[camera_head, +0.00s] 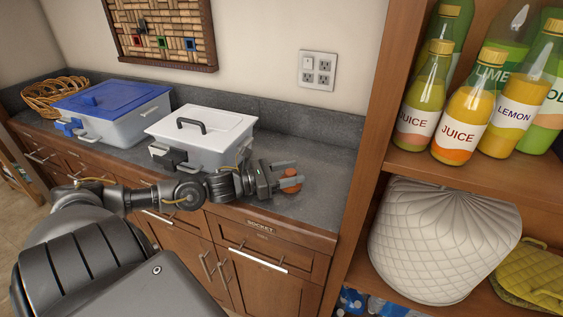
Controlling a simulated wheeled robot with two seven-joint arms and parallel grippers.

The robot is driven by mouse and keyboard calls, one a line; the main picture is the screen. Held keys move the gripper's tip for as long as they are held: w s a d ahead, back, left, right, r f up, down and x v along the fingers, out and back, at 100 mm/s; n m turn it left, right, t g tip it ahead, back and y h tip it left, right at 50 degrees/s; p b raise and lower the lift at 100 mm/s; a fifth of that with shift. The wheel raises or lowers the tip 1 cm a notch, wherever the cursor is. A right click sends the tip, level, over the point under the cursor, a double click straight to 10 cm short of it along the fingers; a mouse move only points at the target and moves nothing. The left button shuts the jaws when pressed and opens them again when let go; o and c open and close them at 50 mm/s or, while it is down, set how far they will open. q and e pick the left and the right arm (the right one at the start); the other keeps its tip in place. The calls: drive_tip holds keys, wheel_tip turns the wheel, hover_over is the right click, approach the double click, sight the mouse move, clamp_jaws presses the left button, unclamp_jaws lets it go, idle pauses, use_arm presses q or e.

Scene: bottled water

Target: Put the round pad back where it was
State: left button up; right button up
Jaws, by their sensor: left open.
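A small orange-brown round thing (292,193), which may be the round pad, is on or just above the grey counter (328,190) near its front edge. My left gripper (287,178) is open at this thing. One finger crosses in front of it and hides part of it, and I cannot tell whether the fingers touch it. My right gripper is not in view.
A white-lidded box (222,126) and a blue-lidded box (128,108) stand behind my left arm, with a wicker basket (48,97) beyond. At right, a wooden shelf holds juice bottles (463,118), a quilted cover (440,240) and yellow-green quilted pads (535,272).

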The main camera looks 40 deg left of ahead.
use_arm(q)
drive_tip(key=shift+s+a, duration=0.25)
drive_tip(key=shift+s, duration=0.2)
drive_tip(key=v, duration=0.5)
drive_tip(key=p+v, duration=0.2)
drive_tip(key=v, duration=0.2)
drive_tip(key=shift+s+a+r, duration=0.15)
drive_tip(key=shift+s+a, duration=0.05)
drive_tip(key=shift+s, duration=0.1)
drive_tip(key=shift+s+a+p, duration=0.35)
drive_tip(key=shift+s+p, duration=0.05)
drive_tip(key=shift+s, duration=0.15)
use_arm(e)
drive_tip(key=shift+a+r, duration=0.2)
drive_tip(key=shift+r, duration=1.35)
use_arm(q)
drive_tip(key=shift+s, duration=0.1)
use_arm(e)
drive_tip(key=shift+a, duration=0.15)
